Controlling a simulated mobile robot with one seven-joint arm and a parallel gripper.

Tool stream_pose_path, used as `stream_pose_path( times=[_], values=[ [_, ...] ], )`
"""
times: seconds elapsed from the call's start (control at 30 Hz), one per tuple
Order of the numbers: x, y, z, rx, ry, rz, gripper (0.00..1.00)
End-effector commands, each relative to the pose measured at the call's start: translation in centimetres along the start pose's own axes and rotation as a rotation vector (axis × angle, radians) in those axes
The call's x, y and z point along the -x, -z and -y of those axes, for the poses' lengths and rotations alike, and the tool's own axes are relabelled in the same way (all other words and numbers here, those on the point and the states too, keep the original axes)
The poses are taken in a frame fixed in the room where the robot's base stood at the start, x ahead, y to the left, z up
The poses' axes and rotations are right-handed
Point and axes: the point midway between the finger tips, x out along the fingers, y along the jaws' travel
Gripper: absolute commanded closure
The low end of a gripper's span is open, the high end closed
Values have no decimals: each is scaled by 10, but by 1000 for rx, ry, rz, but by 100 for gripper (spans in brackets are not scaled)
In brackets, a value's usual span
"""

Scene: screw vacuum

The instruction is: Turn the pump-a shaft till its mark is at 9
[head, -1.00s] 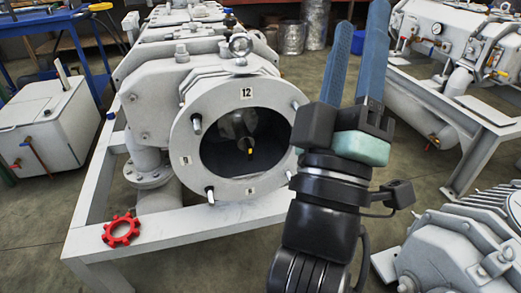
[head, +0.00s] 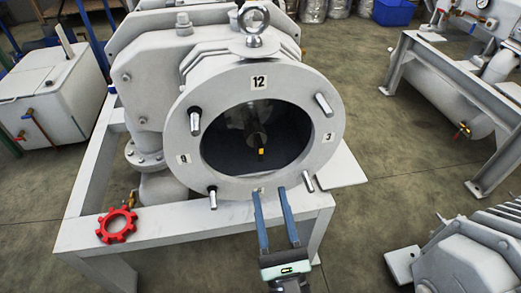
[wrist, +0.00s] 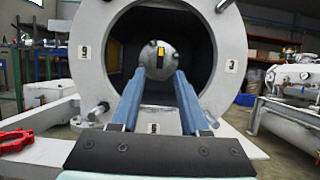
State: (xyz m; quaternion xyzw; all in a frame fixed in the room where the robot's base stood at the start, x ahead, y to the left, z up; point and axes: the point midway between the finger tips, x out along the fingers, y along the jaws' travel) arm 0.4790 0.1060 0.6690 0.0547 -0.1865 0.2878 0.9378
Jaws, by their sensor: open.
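The pump-a housing is a grey body with a round front flange (head: 180,125), numbered 12 at top, 9 left and 3 right. The shaft (head: 256,132) sits inside its dark opening; its round end also shows in the wrist view (wrist: 150,66). A yellow mark (wrist: 160,50) is on the upper part of that end, towards 12; it also shows in the head view (head: 261,152). My gripper (head: 268,190) is open and empty, its blue fingers pointing at the opening from low in front.
Several metal studs (head: 195,122) stick out from the flange around the opening. A red gear-shaped wheel (head: 117,224) lies on the white frame (head: 80,236) at left. Another grey machine (head: 470,255) stands at lower right. Open floor (head: 385,170) lies right of the pump.

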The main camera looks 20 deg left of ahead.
Motion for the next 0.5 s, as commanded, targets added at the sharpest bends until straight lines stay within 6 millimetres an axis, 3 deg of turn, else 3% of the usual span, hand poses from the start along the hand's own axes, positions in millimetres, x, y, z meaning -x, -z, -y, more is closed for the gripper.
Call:
stream_pose_path(
  times=[0.23,0.5],
  values=[
    [-57,-2,-1,-4,-1,6,55],
    [-94,-1,0,-4,1,3,55]
  ],
)
